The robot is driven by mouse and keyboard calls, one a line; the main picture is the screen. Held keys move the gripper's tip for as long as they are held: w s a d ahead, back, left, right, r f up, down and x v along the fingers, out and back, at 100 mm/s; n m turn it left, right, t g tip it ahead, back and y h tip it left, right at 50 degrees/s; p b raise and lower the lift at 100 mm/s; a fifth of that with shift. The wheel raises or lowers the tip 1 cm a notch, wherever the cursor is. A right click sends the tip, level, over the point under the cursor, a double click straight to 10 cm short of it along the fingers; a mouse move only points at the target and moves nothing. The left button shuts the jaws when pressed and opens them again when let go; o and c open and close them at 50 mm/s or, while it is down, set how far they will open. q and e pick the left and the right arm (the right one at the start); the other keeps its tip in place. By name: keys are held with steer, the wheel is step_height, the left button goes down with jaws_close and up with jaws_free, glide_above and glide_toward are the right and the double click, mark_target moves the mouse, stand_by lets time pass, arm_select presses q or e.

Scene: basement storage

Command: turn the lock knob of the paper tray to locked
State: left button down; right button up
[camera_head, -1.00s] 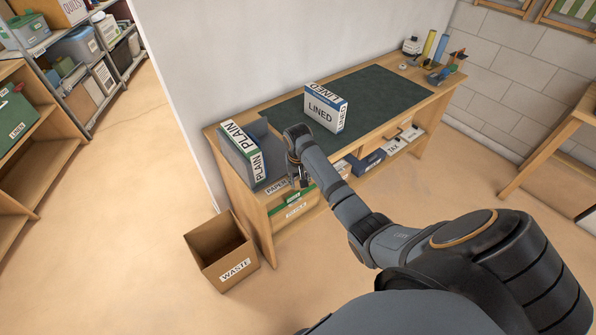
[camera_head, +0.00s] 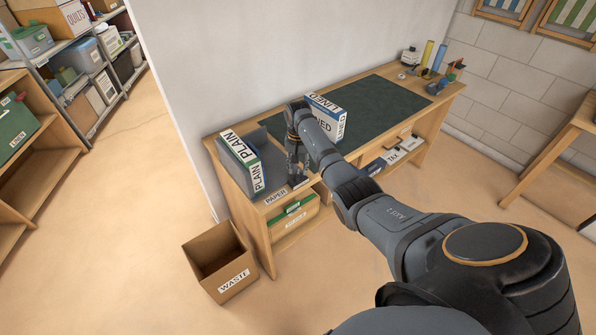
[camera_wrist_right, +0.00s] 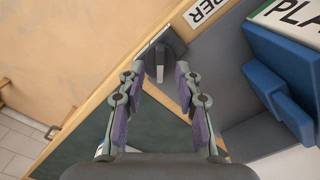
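The paper tray (camera_head: 268,178) is grey and sits at the left end of the desk. The lock knob (camera_wrist_right: 160,63) is a dark dial with a raised bar, at the tray's front edge; the bar runs roughly up and down in the wrist view. My right gripper (camera_head: 297,181) points down over the tray's front right corner. In the wrist view my right gripper (camera_wrist_right: 161,74) is open, with its fingertips apart on either side of the knob. I cannot tell whether they touch it. In the head view the gripper hides the knob. My left gripper is not in view.
A PLAIN box (camera_head: 241,162) stands in the tray's left part. A LINED box (camera_head: 327,118) stands behind my right arm on the dark mat (camera_head: 383,107). A WASTE box (camera_head: 220,262) stands on the floor.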

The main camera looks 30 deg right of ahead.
mark_target(298, 177)
steer(key=shift+f, duration=1.2)
steer(key=shift+c, duration=0.4)
jaws_close()
